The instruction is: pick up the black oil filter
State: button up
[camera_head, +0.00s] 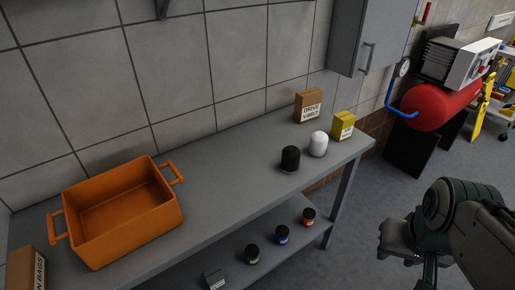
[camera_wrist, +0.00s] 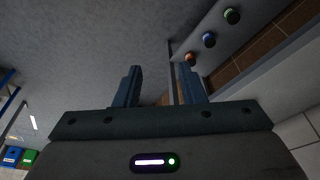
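The black oil filter (camera_head: 290,159) stands upright on the grey workbench (camera_head: 221,177), near its right part. A white filter of like shape (camera_head: 318,144) stands close to its right. My gripper (camera_head: 412,258) is at the lower right in the head view, off the right end of the bench and apart from the filter. In the wrist view my gripper (camera_wrist: 162,90) shows two blue fingers spread wide with nothing between them. The black oil filter on the bench top does not clearly show in the wrist view.
A brown box (camera_head: 308,104) and a yellow box (camera_head: 343,125) stand behind the filters. An orange crate (camera_head: 172,213) sits on the bench's left. Several small jars, one with a blue label (camera_head: 282,235), stand on the lower shelf. A grey cabinet (camera_head: 367,38) hangs above.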

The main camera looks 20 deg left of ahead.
aim_at(291, 153)
jog(key=u, duration=0.15)
jog(key=i, duration=1)
